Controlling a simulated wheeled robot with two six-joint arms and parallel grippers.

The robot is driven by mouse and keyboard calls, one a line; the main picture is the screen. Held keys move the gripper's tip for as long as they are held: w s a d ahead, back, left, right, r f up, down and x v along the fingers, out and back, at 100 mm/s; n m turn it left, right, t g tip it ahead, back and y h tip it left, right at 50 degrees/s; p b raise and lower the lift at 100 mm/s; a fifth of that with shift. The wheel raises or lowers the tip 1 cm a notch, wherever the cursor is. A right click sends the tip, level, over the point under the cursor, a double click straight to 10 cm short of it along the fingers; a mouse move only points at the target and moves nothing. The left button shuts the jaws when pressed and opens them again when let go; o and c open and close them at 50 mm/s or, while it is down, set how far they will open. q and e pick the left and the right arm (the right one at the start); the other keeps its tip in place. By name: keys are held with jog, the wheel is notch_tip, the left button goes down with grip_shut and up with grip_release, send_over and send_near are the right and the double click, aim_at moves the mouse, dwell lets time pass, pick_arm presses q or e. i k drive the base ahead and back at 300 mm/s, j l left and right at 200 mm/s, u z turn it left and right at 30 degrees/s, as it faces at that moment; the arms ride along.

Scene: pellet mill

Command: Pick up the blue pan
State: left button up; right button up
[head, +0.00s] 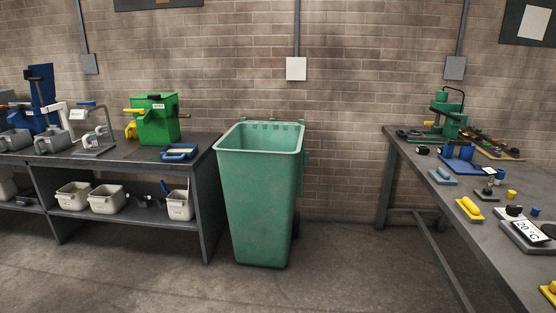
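A blue pan-like shallow tray (180,153) with a pale inside lies on the left bench (120,168), near its right end. It sits just right of and in front of a green box-shaped machine (157,122). A smaller grey-blue flat piece (442,176) lies on the right bench (400,146); I cannot tell exactly what it is. Neither of my grippers shows in the head view.
A tall open green bin (258,200) stands on the floor between the two benches. White tubs (107,199) sit on the left bench's lower shelf. The right bench holds several devices, including a blue-based one (462,163). The floor (350,270) right of the bin is clear.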

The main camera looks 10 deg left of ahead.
aim_at(178, 153)
jog(key=i+u, duration=0.1)
jog(key=i, duration=0.75)
jog(key=i+l+u, duration=0.1)
jog(key=i, duration=0.7)
